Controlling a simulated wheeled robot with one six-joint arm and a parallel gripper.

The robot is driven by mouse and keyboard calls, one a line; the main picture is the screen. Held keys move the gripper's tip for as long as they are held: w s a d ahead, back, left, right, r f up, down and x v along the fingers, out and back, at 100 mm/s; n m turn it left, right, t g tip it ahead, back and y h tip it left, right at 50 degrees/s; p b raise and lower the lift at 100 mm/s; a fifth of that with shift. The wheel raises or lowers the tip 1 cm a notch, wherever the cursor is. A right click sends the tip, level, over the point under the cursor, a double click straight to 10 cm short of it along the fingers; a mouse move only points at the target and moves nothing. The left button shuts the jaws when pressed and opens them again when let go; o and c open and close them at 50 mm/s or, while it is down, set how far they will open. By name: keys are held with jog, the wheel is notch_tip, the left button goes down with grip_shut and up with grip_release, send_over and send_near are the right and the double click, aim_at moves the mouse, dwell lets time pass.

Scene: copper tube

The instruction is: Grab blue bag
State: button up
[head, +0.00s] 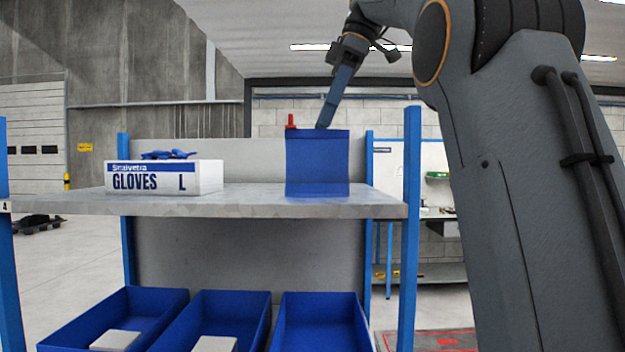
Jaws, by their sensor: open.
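A blue bag (317,163), upright and box-like, stands on the grey upper shelf (240,206), right of its middle. My gripper (326,125) reaches down from the upper right, with its blue fingers at the top edge of the bag. The fingers look narrow from this side, and the gap between them is hidden. The gripper is open. I cannot tell whether the fingertips touch the bag or are in front of or behind its rim.
A white glove box (165,178) with blue gloves on top stands left on the shelf. A small red item (291,122) shows beside the bag's top left. Blue shelf posts (411,200) flank the shelf. Several blue bins (317,325) sit below.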

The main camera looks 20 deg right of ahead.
aim_at(317, 149)
jog(key=shift+d+x, duration=0.15)
jog(key=shift+x, duration=1.55)
jog(key=shift+d+x, duration=0.1)
jog(key=shift+x, duration=1.6)
jog(key=shift+s+f, duration=0.2)
jog(key=shift+f, duration=0.2)
jog(key=c, duration=1.4)
jog(key=shift+r, duration=0.1)
